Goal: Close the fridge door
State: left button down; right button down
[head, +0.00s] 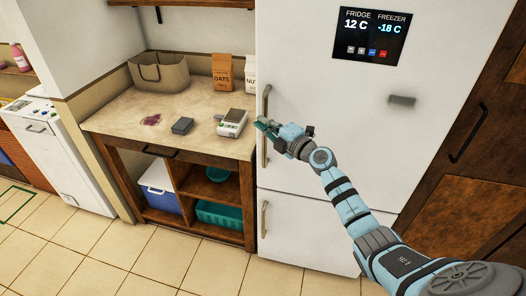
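The white fridge (340,120) stands upright at the centre right, with a dark display reading fridge 12 C and freezer -18 C. Its upper door looks flush with the body, with no gap that I can make out. A long metal handle (265,155) runs down the left edge of this door, and a lower door has its own handle (264,219). My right gripper (265,124) is at the upper handle, its fingertips overlapping it. I cannot tell whether they touch or grip it. My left gripper is out of view.
Left of the fridge is a counter (115,117) with a basket (160,73), an oats carton (222,72), a kitchen scale (232,122) and a dark small box (182,126). A blue-white cooler (160,188) sits below. The tiled floor (110,262) in front is clear.

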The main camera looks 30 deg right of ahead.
jog(key=a+p+v, duration=0.1)
jog(key=p+v, duration=0.1)
jog(key=v, duration=0.4)
jog(key=a+p+v, duration=0.1)
jog(key=p+v, duration=0.2)
jog(key=v, duration=0.3)
jog(key=shift+s+p, duration=0.35)
jog(key=shift+s, duration=0.2)
